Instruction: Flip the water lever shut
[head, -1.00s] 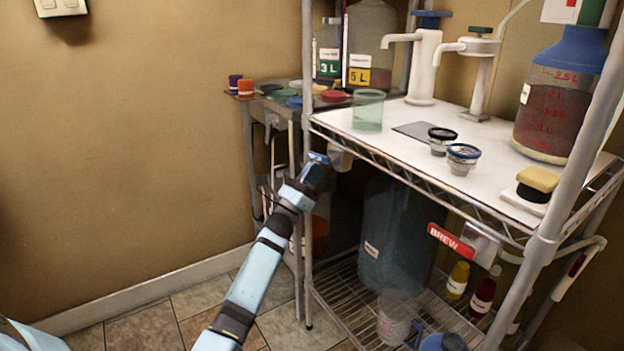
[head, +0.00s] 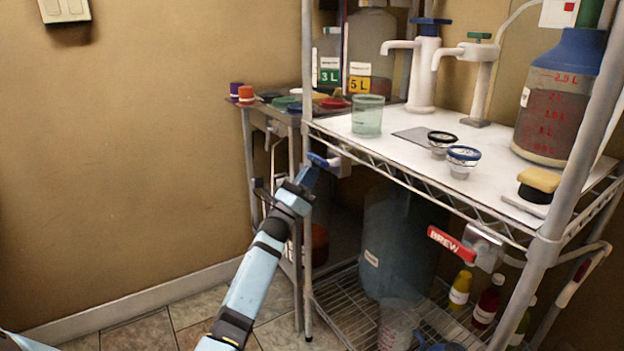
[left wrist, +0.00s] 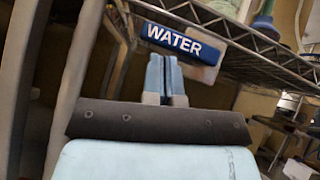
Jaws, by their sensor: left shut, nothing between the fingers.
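The water lever is a blue handle marked WATER (left wrist: 172,39) in the left wrist view. It sticks out sideways from a pale valve body (left wrist: 206,68) under the wire shelf edge. In the head view the blue lever (head: 318,160) shows small at the shelf's front left corner, beside the white valve (head: 339,164). My left gripper (head: 308,176) is shut and empty, with its fingertips (left wrist: 163,60) just below the lever's middle. I cannot tell whether they touch it. My right gripper is not in view.
The wire rack's front left post (head: 307,230) stands close beside my left gripper. A red BREW lever (head: 451,242) hangs farther right. A clear cup (head: 367,116) stands on the white shelf top (head: 410,170). A large bucket (head: 390,240) stands below.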

